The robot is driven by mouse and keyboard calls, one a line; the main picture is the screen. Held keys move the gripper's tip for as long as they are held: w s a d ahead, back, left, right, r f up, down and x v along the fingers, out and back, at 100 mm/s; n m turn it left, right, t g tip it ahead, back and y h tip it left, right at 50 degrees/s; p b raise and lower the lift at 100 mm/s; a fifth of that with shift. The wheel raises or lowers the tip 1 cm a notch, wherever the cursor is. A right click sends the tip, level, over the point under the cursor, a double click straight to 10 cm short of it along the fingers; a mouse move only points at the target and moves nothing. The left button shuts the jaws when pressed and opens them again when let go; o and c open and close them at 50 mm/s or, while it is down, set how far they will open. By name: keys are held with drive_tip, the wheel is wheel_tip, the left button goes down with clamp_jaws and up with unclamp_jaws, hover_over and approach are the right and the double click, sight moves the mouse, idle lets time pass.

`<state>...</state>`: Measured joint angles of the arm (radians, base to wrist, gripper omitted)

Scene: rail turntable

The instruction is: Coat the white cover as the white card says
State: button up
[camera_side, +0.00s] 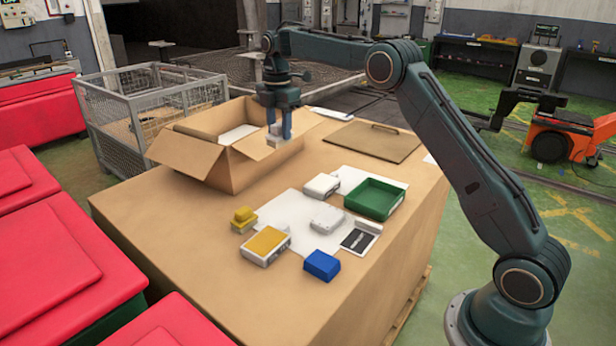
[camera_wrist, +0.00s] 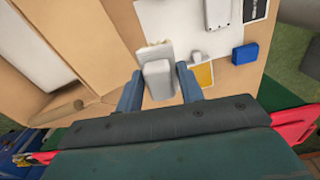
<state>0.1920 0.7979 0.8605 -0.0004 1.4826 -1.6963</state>
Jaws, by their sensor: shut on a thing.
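My gripper (camera_side: 280,128) is shut on a pale grey-white block (camera_side: 276,138), held beside the open carton's right flap. In the wrist view the block (camera_wrist: 157,80) sits between the fingers, with a cream, uneven far end. A white rounded cover (camera_side: 327,218) lies on a white sheet (camera_side: 295,213) on the big box top; it also shows in the wrist view (camera_wrist: 218,14). A black-faced card with pale marks (camera_side: 358,240) lies right of it; its marks are unreadable. A yellow-topped tray (camera_side: 264,243), a small yellow block (camera_side: 244,217) and a blue block (camera_side: 322,265) stand nearby.
The open carton (camera_side: 235,165) stands left of my gripper with something white inside. A green tray (camera_side: 375,198) and another white box (camera_side: 321,186) stand behind the cover. A brown board (camera_side: 373,142) lies at the back. The left front of the top is clear.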

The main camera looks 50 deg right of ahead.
drive_tip(key=s+d+f, duration=0.4)
drive_tip(key=d+f, duration=0.6)
drive_tip(key=d, duration=0.3)
drive_tip(key=shift+d, duration=0.25)
drive_tip(key=shift+s+f, duration=0.1)
drive_tip(key=shift+f, duration=0.05)
drive_tip(key=shift+f, duration=2.8)
drive_tip(key=shift+f, duration=0.65)
drive_tip(key=shift+r, duration=0.1)
wheel_tip(320, 180, up, 7)
idle(1.3)
drive_tip(key=shift+a, duration=0.1)
idle(0.5)
